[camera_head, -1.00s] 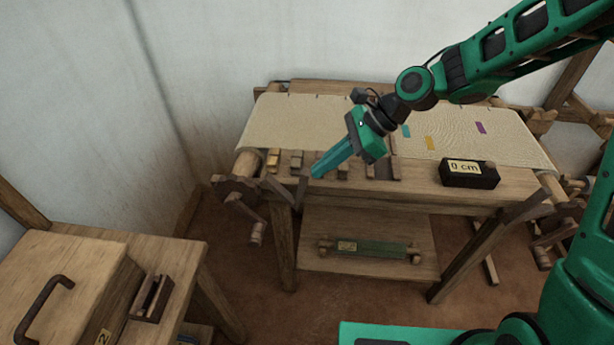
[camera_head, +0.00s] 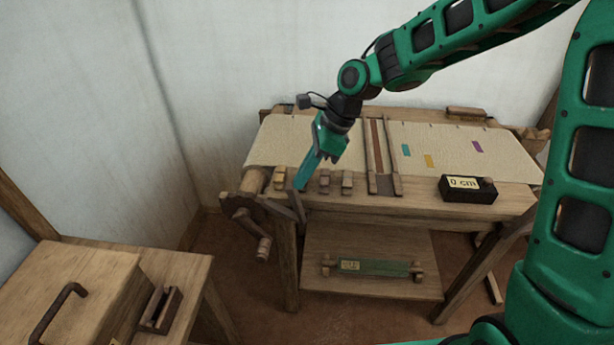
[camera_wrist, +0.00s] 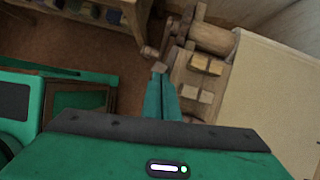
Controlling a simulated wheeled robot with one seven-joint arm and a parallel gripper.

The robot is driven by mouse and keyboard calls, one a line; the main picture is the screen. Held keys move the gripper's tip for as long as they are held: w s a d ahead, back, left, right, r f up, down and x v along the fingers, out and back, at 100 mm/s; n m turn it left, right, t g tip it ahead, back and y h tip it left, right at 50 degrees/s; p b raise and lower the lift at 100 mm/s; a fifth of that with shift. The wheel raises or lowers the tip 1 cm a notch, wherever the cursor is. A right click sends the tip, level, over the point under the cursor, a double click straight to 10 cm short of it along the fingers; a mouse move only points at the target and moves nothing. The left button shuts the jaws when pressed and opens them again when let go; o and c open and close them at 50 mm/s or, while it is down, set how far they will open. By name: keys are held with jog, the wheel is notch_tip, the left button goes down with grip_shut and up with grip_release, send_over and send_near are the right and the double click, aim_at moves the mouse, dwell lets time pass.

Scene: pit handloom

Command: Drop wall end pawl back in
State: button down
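The loom's wall-end roller (camera_head: 255,180) sticks out at the left of the loom, with a dark toothed wheel (camera_head: 237,204) and a crank (camera_head: 264,246) on it. A dark wooden bar (camera_head: 281,209), perhaps the pawl, slants beside the wheel; I cannot tell whether it sits in the teeth. My gripper (camera_head: 301,187) points down over the loom's front left corner, just above and right of this bar. In the wrist view my gripper (camera_wrist: 160,72) has its two fingers together, with nothing visible between them. Contact with the bar cannot be told.
Small wooden blocks (camera_head: 324,181) stand on the loom's front beam beside my fingers. A black "0 cm" box (camera_head: 467,190) sits farther right. A side table (camera_head: 185,268) with a handled wooden box (camera_head: 65,300) stands at lower left. The white wall is close behind.

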jog(key=shift+s+a, duration=0.1)
jog(key=shift+s, duration=0.05)
jog(key=v, duration=1)
jog(key=shift+w+a+r, duration=0.15)
jog(key=shift+w+a, duration=0.1)
jog(key=shift+w, duration=0.05)
jog(key=s+d+f+n+t+h, duration=0.1)
jog(key=s+d+n+h, duration=0.3)
jog(key=d, duration=0.8)
jog(key=s+d+n, duration=0.2)
jog(key=s+d, duration=0.3)
jog(key=d, duration=0.7)
jog(key=s+d+f+n, duration=0.1)
jog(key=s+d+n, duration=0.1)
jog(key=s+d, duration=0.3)
jog(key=s+d+f+n+h, duration=0.1)
jog(key=s+d, duration=0.5)
jog(key=s, duration=0.7)
jog(key=f+n, duration=0.1)
jog(key=n, duration=0.1)
jog(key=shift+n, duration=0.3)
